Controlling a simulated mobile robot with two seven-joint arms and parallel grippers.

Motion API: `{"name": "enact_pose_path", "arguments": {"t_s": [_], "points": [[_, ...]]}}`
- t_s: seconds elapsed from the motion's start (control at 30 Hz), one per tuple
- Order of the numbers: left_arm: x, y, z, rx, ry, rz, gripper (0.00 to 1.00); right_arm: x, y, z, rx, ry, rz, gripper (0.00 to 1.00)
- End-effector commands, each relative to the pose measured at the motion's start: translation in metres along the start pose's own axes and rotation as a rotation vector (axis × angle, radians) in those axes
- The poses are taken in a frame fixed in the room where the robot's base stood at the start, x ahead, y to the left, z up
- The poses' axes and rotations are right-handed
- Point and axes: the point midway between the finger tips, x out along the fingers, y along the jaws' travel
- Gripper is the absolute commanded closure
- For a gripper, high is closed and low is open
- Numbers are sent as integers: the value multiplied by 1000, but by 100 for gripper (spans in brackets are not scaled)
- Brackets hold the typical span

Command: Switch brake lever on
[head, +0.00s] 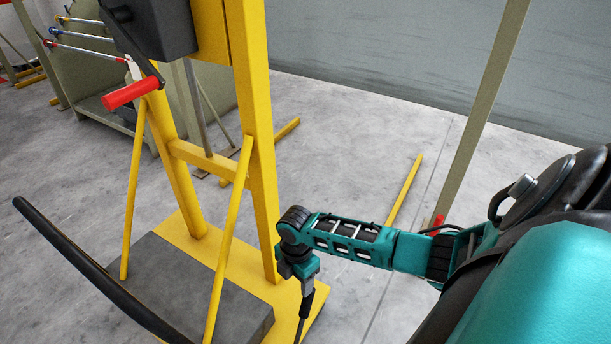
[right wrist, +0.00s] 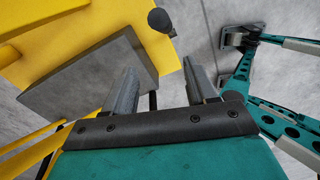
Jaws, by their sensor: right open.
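A lever with a red cylindrical grip (head: 131,92) and a dark arm hangs from a dark grey box (head: 160,28) on a yellow frame (head: 258,130), at the upper left of the head view. My right gripper (head: 305,300) points down beside the foot of the frame, well below and to the right of the red grip. In the right wrist view my right gripper (right wrist: 163,85) has its two grey fingers apart, with nothing between them. The red grip does not show there. My left gripper is out of view.
The frame stands on a yellow base with a grey block (head: 190,285) and slanting yellow struts (head: 228,240). A dark curved bar (head: 85,268) crosses the lower left; what it belongs to is unclear. An olive post (head: 480,115) stands right. Grey floor between is open.

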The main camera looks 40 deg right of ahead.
Motion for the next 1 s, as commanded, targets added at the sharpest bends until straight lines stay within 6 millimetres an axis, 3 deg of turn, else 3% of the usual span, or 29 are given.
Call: {"name": "enact_pose_path", "arguments": {"t_s": [0.1, 0.27, 0.57, 0.7, 1.0], "points": [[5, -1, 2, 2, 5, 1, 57, 0, 3, 15, -57, -17, -51, 43], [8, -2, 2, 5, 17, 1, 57, 12, 1, 18, -75, -19, -70, 43], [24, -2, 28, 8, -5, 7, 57, 74, -3, 19, -73, -18, -68, 43], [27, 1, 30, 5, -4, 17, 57, 100, -4, 19, -72, -18, -66, 43], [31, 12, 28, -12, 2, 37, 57, 125, -6, 20, -74, -19, -63, 43]]}}
